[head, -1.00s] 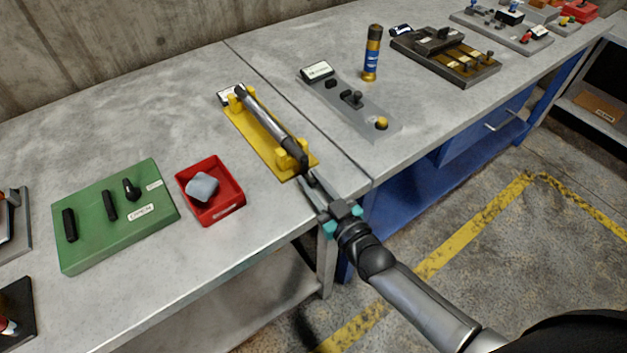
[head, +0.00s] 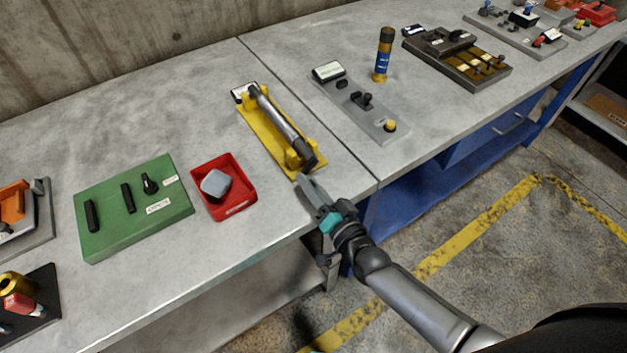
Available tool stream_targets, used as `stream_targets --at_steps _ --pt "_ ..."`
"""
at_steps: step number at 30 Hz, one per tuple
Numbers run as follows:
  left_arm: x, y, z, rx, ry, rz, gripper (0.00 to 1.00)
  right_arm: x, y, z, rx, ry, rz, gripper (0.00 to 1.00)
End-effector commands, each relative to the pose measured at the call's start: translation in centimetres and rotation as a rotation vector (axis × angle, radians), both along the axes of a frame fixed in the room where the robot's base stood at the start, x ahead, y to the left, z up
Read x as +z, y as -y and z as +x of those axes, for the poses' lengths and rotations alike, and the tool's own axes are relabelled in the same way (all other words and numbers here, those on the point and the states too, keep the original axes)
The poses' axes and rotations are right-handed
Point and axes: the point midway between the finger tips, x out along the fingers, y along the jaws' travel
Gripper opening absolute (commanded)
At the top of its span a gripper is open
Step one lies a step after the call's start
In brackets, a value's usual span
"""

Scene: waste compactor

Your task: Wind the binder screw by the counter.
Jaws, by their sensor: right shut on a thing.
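The binder screw (head: 282,124), a silver rod with black ends, lies in a yellow holder (head: 265,128) near the front of the grey counter (head: 110,135). A small white label sits at its far end. My right gripper (head: 305,182) is at the near end of the binder, just past the black end piece. Its jaws are shut on the binder screw, though the fingers hide the grip itself. My left gripper is not clearly in view; a small teal bit at the bottom edge cannot be made out.
A red tray (head: 242,203) with a grey block (head: 215,183) and a green panel (head: 115,230) stand to the left. A grey plate with knobs (head: 349,102) and an upright blue-and-gold cylinder (head: 383,55) stand to the right. The counter's front edge is beneath my right wrist.

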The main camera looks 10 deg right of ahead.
Motion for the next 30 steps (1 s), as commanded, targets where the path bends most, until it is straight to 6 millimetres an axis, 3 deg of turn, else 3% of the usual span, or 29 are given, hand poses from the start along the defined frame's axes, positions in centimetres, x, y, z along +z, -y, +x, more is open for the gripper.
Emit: stream_targets --at_steps 15,30 --pt "0.8 0.0 0.0 0.0 0.0 0.0 1.0 1.8 -0.7 -0.2 0.002 -0.15 0.425 0.0" --pt "0.9 0.0 0.0 -0.001 0.0 0.0 1.0 2.6 -0.7 -0.2 0.001 -0.214 0.607 0.0"
